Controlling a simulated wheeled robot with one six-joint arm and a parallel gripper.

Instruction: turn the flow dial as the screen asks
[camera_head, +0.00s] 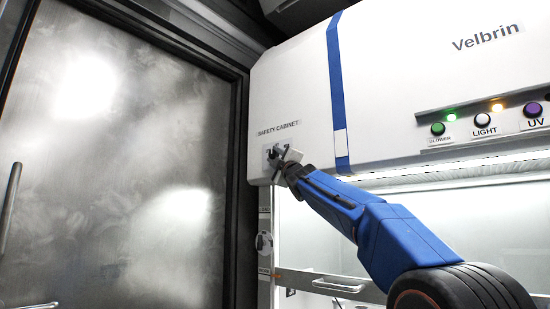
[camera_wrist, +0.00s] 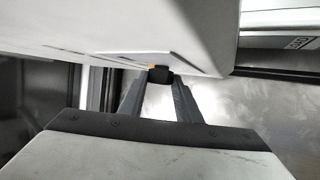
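The flow dial is a small black knob (camera_wrist: 160,74) on the edge of the white safety cabinet (camera_head: 300,100), seen at the top middle of the wrist view. My gripper (camera_head: 279,156) is at the cabinet's lower left corner, over a small grey panel (camera_head: 270,147). In the wrist view its two grey fingers come together on either side of the knob and appear shut on it. The knob's mark and scale are hidden. I cannot make out a readable screen; a small orange patch shows beside the knob.
Green, white and purple buttons (camera_head: 482,120) sit on the cabinet's right with lit lamps above. The glass sash has a handle (camera_head: 338,285) below my arm. A round fitting (camera_head: 264,241) is on the left post. A frosted metal door (camera_head: 120,160) stands at left.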

